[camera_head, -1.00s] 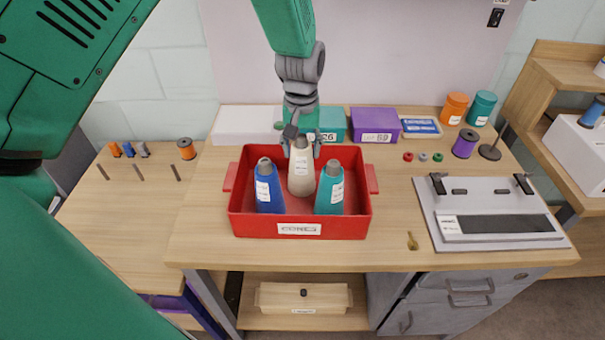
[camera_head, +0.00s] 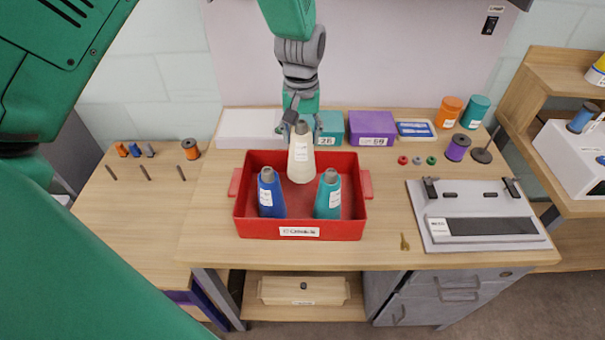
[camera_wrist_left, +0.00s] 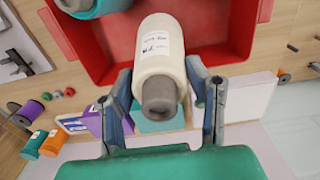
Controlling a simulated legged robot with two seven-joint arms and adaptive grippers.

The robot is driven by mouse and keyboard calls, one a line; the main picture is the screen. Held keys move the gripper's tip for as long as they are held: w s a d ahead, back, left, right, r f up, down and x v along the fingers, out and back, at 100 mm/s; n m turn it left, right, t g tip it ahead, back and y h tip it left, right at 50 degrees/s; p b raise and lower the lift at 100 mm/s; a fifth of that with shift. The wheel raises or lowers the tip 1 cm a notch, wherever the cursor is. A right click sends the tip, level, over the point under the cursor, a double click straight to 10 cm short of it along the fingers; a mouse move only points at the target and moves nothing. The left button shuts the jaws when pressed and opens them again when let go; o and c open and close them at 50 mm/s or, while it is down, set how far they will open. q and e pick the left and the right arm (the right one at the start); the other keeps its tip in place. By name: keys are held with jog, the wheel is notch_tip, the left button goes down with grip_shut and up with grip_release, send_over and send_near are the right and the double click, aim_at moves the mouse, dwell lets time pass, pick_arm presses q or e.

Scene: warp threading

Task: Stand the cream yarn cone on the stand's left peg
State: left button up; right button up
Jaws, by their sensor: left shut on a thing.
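The cream yarn cone (camera_head: 301,160) is upright with its narrow grey tip up, above the back of the red bin (camera_head: 300,220). My left gripper (camera_head: 301,128) comes down from above and is shut on the cone near its tip. In the left wrist view the cream cone (camera_wrist_left: 158,55) sits between the two fingers of the left gripper (camera_wrist_left: 162,80). My right gripper is not in view.
A blue cone (camera_head: 268,195) and a teal cone (camera_head: 328,196) stand in the bin. White, teal and purple boxes (camera_head: 371,128) line the back of the table. Small spools (camera_head: 135,150) lie behind the pegs. A grey loom-like device (camera_head: 480,215) is at right.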

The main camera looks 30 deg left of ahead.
aim_at(302, 123)
pick_arm(q)
jog(key=shift+r+p, duration=1.7)
jog(key=shift+r, duration=0.4)
